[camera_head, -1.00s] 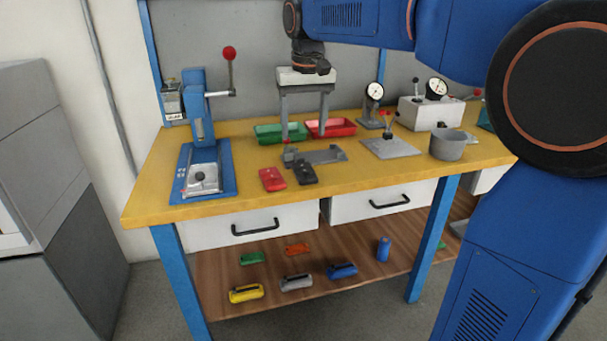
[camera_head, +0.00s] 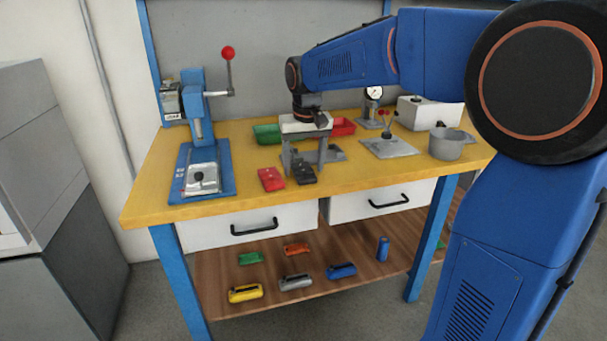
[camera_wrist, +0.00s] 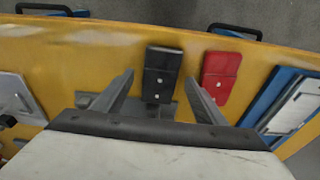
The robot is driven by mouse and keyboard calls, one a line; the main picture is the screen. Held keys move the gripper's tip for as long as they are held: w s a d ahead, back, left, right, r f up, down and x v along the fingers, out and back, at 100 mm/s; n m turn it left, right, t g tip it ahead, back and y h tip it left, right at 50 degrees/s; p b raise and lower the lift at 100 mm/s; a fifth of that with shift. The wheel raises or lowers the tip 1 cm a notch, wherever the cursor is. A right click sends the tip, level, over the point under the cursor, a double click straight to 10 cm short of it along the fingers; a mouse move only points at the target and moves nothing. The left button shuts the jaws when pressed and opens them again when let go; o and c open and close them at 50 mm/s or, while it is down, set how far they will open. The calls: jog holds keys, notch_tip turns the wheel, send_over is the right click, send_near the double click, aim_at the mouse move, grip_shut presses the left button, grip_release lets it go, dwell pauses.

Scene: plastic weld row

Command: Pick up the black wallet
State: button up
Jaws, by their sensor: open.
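The black wallet (camera_head: 303,172) lies flat on the yellow workbench near its front edge. It also shows in the wrist view (camera_wrist: 162,74), upper middle, between the lines of the two fingers. A red wallet (camera_head: 271,179) lies just beside it, on the left in the head view and on the right in the wrist view (camera_wrist: 221,76). My gripper (camera_head: 304,173) points down just over the black wallet, open and empty. In the wrist view its fingers (camera_wrist: 160,83) are spread wide, one to each side of the black wallet. I cannot tell the exact height above it.
A grey fixture (camera_head: 333,153) lies partly behind my gripper. Green (camera_head: 266,133) and red (camera_head: 342,127) bins stand behind it. A blue press (camera_head: 200,150) stands at left, a grey pot (camera_head: 446,144) at right. The bench (camera_head: 240,173) is clear left of the red wallet.

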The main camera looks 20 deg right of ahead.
aim_at(304, 171)
jog(key=shift+f, duration=0.25)
jog(key=c, duration=1.1)
jog(key=shift+c, duration=0.2)
notch_tip(304, 171, up, 10)
